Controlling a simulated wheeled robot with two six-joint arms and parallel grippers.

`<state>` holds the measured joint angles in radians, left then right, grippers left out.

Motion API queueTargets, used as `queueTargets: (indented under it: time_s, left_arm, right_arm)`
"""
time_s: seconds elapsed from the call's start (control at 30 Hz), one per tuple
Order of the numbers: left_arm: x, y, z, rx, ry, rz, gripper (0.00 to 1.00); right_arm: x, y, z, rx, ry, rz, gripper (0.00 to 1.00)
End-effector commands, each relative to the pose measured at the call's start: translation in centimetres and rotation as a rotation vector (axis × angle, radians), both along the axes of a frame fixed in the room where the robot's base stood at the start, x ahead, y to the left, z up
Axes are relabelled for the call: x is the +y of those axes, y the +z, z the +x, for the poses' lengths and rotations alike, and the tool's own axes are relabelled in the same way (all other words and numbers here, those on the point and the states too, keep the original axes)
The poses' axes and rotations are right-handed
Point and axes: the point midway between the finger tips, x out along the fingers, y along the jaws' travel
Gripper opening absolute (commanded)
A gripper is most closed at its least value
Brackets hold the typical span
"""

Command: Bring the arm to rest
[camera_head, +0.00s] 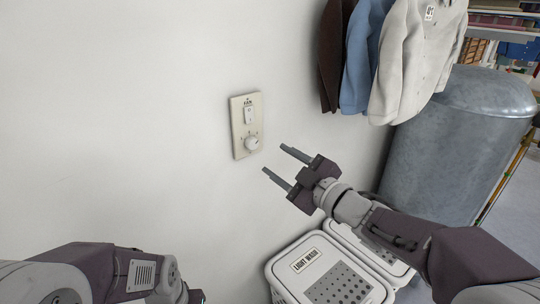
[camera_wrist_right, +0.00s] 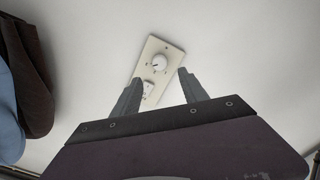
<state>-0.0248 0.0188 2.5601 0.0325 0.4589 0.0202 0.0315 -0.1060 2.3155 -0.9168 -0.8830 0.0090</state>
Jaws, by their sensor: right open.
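My right gripper (camera_head: 281,162) is open and empty. It is in the air in front of the white wall, just right of and below a cream wall plate (camera_head: 236,141) with a switch (camera_head: 249,115) and a round knob (camera_head: 252,143). In the head view the fingertips are apart from the plate. In the right wrist view the two fingers (camera_wrist_right: 155,88) stand apart, with the plate (camera_wrist_right: 168,50) beyond them. Part of my left arm (camera_head: 100,274) shows at the lower left; its gripper is out of view.
Hanging shirts (camera_head: 405,60) are at the upper right, beside a large grey metal tank (camera_head: 455,145). A white basket labelled "LIGHT WASH" (camera_head: 290,282) stands below my right arm, with another beside it. The wall to the left is bare.

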Motion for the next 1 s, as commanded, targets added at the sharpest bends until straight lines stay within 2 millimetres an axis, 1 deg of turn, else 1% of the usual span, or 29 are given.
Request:
queueTargets:
  time_s: [0.27,0.3,0.37,0.43,0.47,0.5,0.53,0.57,0.6,0.63,0.67,0.7,0.77,0.8,0.83,0.9,1.0]
  left_arm:
    - [0.0,0.0,0.0,0.0,0.0,0.0,0.0]
    - [0.0,0.3,0.0,0.0,0.0,0.0,0.0]
    - [0.0,1.5,0.0,0.0,0.0,0.0,0.0]
    - [0.0,4.2,0.0,0.001,0.0,0.0,0.0]
    - [0.0,5.6,0.0,0.0,0.0,0.0,0.0]
    - [0.0,7.0,0.0,0.0,0.0,0.0,0.0]
    - [0.0,7.3,0.0,-0.001,0.0,0.0,0.0]
    - [0.0,7.7,0.0,-0.001,0.0,0.0,0.0]
    - [0.0,8.2,0.0,-0.001,0.0,0.0,0.0]
    - [0.0,8.5,0.0,0.0,0.0,0.0,0.0]
    - [0.0,8.7,0.0,0.0,0.0,0.0,0.0]
    - [0.0,9.0,0.0,0.0,0.0,0.0,0.0]
    - [0.0,9.1,0.0,0.0,0.0,0.0,0.0]
    - [0.0,9.0,0.0,0.0,0.0,0.0,0.0]
    - [0.0,8.9,0.0,0.0,0.0,0.0,0.0]
    - [0.0,8.8,0.0,0.0,0.0,0.0,0.0]
    - [0.0,8.7,0.0,0.001,0.0,0.0,0.0]
  right_arm:
    - [-0.1,0.0,-0.2,0.0,0.0,0.0,0.51]
    - [-0.1,0.3,-0.2,-0.001,0.001,0.0,0.51]
    - [0.1,1.3,-0.2,0.005,0.006,0.0,0.51]
    - [0.5,2.6,-0.1,0.043,0.01,0.012,0.51]
    - [-0.1,2.6,0.4,0.094,-0.029,0.038,0.51]
    - [-2.2,0.5,1.4,0.216,-0.144,0.064,0.51]
    - [-3.8,-1.6,1.7,0.306,-0.229,0.077,0.51]
    - [-5.3,-3.7,1.6,0.397,-0.31,0.087,0.51]
    - [-7.3,-6.5,1.0,0.52,-0.412,0.098,0.51]
    - [-8.6,-8.6,0.2,0.613,-0.485,0.105,0.51]
    - [-9.8,-10.7,-1.0,0.709,-0.556,0.111,0.51]
    - [-11.1,-13.4,-3.0,0.837,-0.643,0.118,0.51]
    - [-12.5,-16.9,-6.6,1.023,-0.757,0.128,0.51]
    - [-13.0,-18.8,-9.0,1.138,-0.82,0.134,0.51]
    - [-13.1,-20.0,-10.8,1.217,-0.861,0.139,0.51]
    - [-13.2,-21.7,-14.5,1.374,-0.931,0.147,0.51]
    - [-12.7,-22.7,-18.0,1.524,-0.984,0.149,0.51]
